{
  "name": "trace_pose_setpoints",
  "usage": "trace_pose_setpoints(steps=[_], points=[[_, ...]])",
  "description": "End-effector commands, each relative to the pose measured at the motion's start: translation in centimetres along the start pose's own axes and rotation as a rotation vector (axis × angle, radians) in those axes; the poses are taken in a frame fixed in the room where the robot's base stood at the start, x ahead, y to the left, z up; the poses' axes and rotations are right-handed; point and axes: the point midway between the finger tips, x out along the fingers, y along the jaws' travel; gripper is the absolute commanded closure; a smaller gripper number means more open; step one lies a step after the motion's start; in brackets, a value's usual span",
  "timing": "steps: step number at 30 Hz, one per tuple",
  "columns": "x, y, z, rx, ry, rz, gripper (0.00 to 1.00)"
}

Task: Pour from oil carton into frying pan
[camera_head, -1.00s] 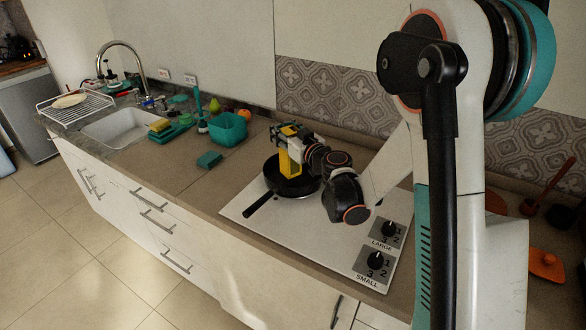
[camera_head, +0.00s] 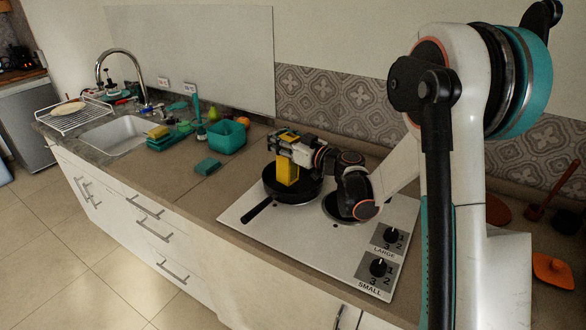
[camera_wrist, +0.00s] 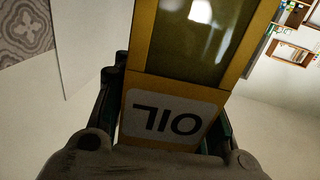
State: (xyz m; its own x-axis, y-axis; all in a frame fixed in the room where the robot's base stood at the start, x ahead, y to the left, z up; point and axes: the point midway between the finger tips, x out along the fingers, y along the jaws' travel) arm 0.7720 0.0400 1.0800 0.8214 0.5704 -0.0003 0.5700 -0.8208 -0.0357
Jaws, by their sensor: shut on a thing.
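The yellow oil carton (camera_head: 288,174) is held over the black frying pan (camera_head: 300,197) on the left side of the white hob. My gripper (camera_head: 284,139) is shut on the carton, reaching in from the right. The carton looks nearly upright in the head view; its lower end overlaps the pan's opening, and I cannot tell if it touches the pan. In the wrist view the oil carton (camera_wrist: 160,117) shows a pale label reading OIL upside down, with dark fingers on both sides. No stream of oil is visible. The pan's inside is mostly hidden.
A round burner (camera_head: 343,208) lies right of the pan, partly under my arm. Hob knobs (camera_head: 380,267) are at the front right. A teal bin (camera_head: 227,137) and teal sponge (camera_head: 207,167) stand left, before the sink (camera_head: 122,135). The tiled wall (camera_head: 345,100) is behind.

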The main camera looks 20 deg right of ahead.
Motion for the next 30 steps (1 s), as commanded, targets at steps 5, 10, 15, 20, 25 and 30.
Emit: trace_pose_setpoints(steps=[5,10,15,20,25,30], points=[[0.0,0.0,-0.2,0.070,0.000,0.000,1.00],[0.0,0.0,-0.4,0.156,0.000,0.000,1.00],[0.0,0.0,-1.2,0.241,0.000,0.000,1.00],[0.0,0.0,-1.8,0.322,0.000,0.000,1.00],[0.0,0.0,-1.3,0.370,0.000,0.000,1.00],[0.0,0.0,-1.4,0.379,0.000,0.000,1.00]])
